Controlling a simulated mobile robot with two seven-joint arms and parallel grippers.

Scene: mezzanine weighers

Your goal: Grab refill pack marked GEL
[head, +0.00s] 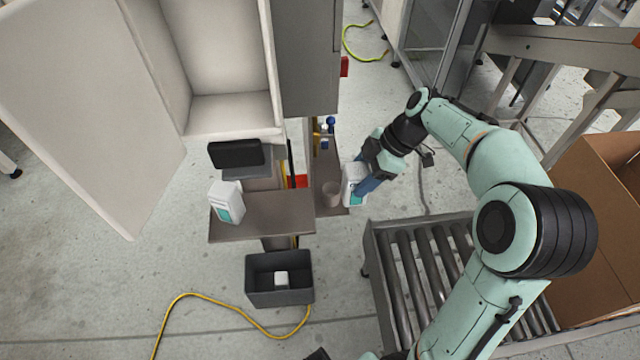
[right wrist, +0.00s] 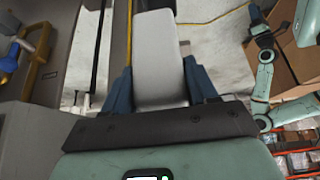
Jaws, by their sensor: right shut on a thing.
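My right gripper (head: 366,180) is shut on a white pack (head: 353,184) with a teal label patch, at the right side of the small brown shelf. In the right wrist view the pack's pale plain side (right wrist: 158,55) is between the two blue fingers of the right gripper (right wrist: 158,90). A second white pack (head: 226,203) with a teal patch stands on the left shelf board (head: 270,222), apart from the gripper. The lettering on both packs is too small to read. Only a dark piece, perhaps my left gripper (head: 318,354), shows at the bottom edge.
A beige cup (head: 331,194) stands just left of the held pack. A black display (head: 235,153) is behind the second pack. A grey bin (head: 279,290) with a small white item is below. A roller conveyor (head: 400,270) and cardboard box (head: 595,235) are at right.

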